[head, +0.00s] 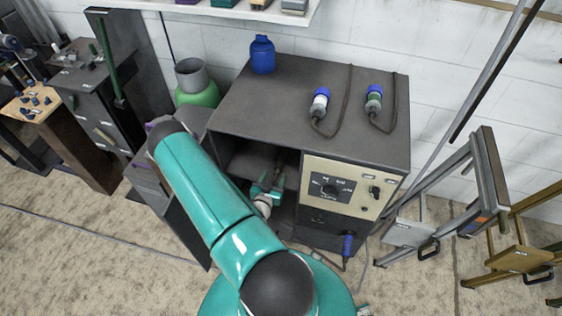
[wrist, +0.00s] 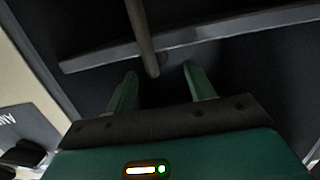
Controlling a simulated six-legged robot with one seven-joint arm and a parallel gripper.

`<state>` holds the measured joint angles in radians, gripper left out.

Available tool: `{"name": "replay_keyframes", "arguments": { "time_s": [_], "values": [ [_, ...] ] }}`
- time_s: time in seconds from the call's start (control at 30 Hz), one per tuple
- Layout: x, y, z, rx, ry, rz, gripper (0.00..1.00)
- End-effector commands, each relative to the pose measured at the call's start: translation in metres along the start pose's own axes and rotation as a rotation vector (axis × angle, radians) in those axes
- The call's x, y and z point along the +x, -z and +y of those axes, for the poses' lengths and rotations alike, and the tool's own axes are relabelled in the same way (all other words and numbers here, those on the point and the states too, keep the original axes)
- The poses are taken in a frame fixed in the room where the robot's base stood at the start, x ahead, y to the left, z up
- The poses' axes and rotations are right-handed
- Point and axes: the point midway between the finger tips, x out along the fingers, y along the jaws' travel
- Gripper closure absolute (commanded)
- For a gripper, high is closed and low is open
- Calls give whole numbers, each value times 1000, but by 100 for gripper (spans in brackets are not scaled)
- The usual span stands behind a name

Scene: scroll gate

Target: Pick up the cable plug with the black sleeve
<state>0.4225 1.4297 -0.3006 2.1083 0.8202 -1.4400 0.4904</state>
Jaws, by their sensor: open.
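Two cable plugs with blue ends lie on top of a dark cabinet (head: 240,110) in the head view. The left plug (head: 319,102) has a whitish band and the right plug (head: 374,98) a greenish one. A third blue plug (head: 347,246) hangs at the cabinet's lower front. I cannot make out a black sleeve on any of them. My gripper (head: 268,186) is inside the cabinet's open compartment, well below the top. In the wrist view my gripper (wrist: 160,82) is open, with a dark brown rod (wrist: 141,35) ending near the gap between the fingers; no contact is clear.
A dark crossbar (wrist: 200,52) runs behind the rod. A control panel (head: 338,188) with a dial is right of the compartment. A blue bottle (head: 262,54) stands on the cabinet's back left. Metal frames (head: 440,195) stand to the right.

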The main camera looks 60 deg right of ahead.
Motion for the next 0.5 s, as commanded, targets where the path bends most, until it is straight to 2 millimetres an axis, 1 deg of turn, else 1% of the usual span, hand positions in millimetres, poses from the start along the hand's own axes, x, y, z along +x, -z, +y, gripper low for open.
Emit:
{"name": "replay_keyframes", "arguments": {
  "time_s": [0.03,0.1,0.27,0.5],
  "values": [
    [7,0,0,1,0,0,46],
    [15,0,0,1,0,0,46],
    [27,-1,1,0,0,-1,46],
    [64,-3,3,2,-1,0,46]
  ]
}}
